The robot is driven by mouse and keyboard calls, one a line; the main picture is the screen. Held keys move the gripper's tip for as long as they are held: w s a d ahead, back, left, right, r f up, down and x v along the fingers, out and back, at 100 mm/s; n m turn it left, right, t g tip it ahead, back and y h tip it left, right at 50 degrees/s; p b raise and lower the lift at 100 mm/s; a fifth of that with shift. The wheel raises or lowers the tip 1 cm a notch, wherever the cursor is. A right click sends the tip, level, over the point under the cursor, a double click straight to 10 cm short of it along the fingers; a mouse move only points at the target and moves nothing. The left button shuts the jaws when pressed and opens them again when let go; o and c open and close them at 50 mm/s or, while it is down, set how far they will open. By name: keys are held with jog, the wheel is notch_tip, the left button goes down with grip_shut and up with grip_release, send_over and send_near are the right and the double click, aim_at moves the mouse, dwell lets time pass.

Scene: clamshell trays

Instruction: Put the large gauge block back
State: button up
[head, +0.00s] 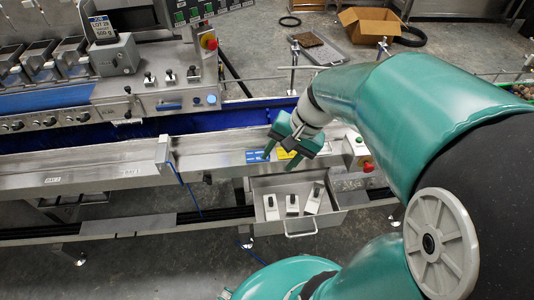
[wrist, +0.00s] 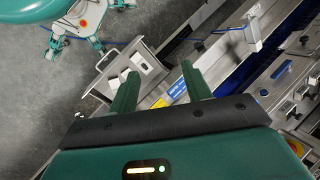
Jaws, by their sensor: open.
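Three pale blocks with black tops stand in an open metal drawer (head: 300,227): a left one (head: 271,209), a middle one (head: 292,206) and a right one (head: 313,203). The right one looks largest and sits turned. In the wrist view the pale blocks (wrist: 142,62) show in the drawer beyond the left finger, partly hidden. My gripper (head: 279,161) is open and empty, above the bench's front edge and behind the drawer. In the wrist view its two fingers (wrist: 160,76) stand apart with nothing between them.
A red button (head: 367,166) sits right of my gripper. A control panel with several knobs (head: 170,78) and a scale-like unit (head: 115,55) stand at the back left.

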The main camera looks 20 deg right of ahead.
jog(key=s+a+r+n+t+h, duration=0.3)
jog(key=s+a+r+n+h, duration=0.1)
jog(key=r+n, duration=0.4)
jog(key=shift+s+a+r+t, duration=0.4)
jog(key=shift+s+a+r, duration=0.3)
jog(key=shift+a, duration=0.25)
